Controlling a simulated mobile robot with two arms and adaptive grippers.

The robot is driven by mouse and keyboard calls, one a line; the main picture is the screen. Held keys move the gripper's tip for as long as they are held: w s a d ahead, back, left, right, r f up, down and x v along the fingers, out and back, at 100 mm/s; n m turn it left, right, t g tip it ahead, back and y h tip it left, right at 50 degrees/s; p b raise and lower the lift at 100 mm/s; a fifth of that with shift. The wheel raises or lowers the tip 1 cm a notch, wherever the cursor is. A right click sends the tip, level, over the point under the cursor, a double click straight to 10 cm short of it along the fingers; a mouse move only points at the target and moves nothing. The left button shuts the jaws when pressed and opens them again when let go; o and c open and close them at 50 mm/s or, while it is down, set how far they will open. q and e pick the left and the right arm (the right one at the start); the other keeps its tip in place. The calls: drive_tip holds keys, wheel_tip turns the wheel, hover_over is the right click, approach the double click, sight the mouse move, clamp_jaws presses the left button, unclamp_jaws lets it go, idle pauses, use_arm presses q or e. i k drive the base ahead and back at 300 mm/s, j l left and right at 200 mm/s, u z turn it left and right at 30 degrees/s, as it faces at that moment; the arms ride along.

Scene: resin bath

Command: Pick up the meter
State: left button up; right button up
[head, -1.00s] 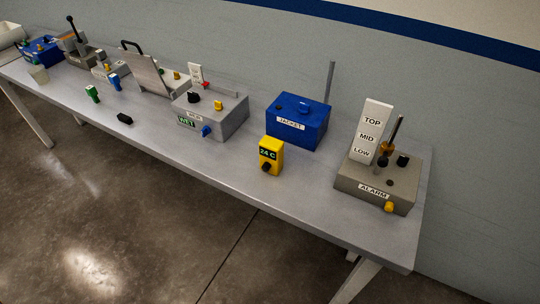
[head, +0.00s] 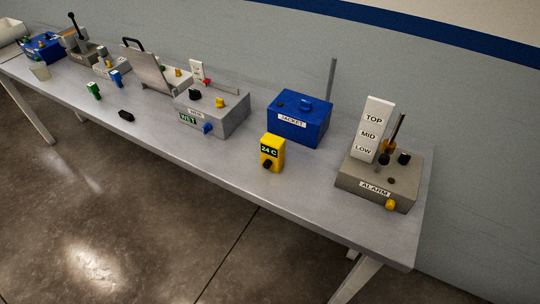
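The meter (head: 272,153) is a small yellow upright block with a dark display reading "24 C" and a black knob low on its front. It stands on the grey bench near the front edge, in front of the blue box labelled "JACKET" (head: 299,119). Nothing touches it, and its front is fully visible. Neither of my grippers shows in the head view.
The long grey bench (head: 230,176) runs along the wall. Right of the meter is a grey "ALARM" box (head: 379,181) with a tall TOP/MID/LOW plate (head: 373,129). Left is a grey "WET" box (head: 211,112). A small black object (head: 126,116) lies near the front edge.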

sight(272, 147)
drive_tip(key=i+j+z, duration=0.1)
drive_tip(key=j+z, duration=0.65)
drive_tip(key=j, duration=0.2)
drive_tip(key=j+z, duration=0.4)
drive_tip(key=j, duration=0.1)
